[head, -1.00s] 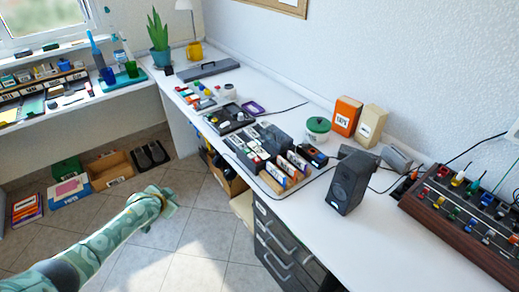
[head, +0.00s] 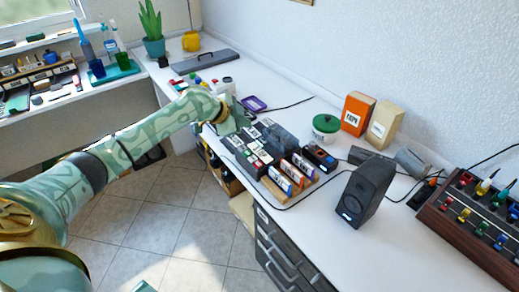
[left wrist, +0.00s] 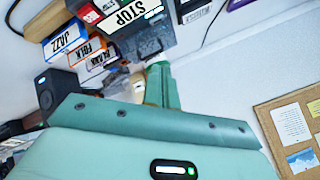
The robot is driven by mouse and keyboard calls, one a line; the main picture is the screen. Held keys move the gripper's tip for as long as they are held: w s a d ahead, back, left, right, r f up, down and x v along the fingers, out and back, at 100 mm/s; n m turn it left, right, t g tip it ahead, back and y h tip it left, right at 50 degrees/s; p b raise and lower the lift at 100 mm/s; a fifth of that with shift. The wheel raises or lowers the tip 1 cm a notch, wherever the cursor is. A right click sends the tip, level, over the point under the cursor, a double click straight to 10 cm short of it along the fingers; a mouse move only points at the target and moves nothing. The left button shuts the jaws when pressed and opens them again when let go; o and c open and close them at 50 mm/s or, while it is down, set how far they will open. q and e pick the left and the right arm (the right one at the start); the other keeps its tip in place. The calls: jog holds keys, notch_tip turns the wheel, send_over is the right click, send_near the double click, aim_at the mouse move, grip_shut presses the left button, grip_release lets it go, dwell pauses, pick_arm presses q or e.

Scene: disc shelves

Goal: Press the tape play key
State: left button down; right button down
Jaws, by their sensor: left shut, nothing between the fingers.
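The dark tape deck (head: 284,139) lies on the white worktop, with a row of labelled keys (head: 262,157) along its front left side. I cannot read a play label in either view. In the left wrist view a white key marked STOP (left wrist: 131,14) shows upside down at the top, with a red-labelled key (left wrist: 92,14) beside it. My left gripper (head: 236,121) is shut and empty. It is at the far left end of the deck, above the worktop; contact cannot be told. Its shut fingers (left wrist: 158,78) show below the STOP key in the wrist view.
Cassettes (head: 291,174) stand in a wooden rack in front of the deck. A black speaker (head: 365,190) stands to the right, with a green-lidded tub (head: 326,126) and an orange box (head: 356,113) behind. A mixer (head: 470,222) sits far right. Worktop right of the speaker is partly clear.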

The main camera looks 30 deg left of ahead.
aim_at(244, 154)
pick_arm(q)
jog(key=shift+s+a+f+m, duration=0.1)
jog(key=shift+s+f+m, duration=0.05)
jog(key=shift+s+m, duration=0.15)
pick_arm(e)
jog(key=shift+d, duration=0.25)
pick_arm(q)
jog(key=shift+w+f, duration=0.1)
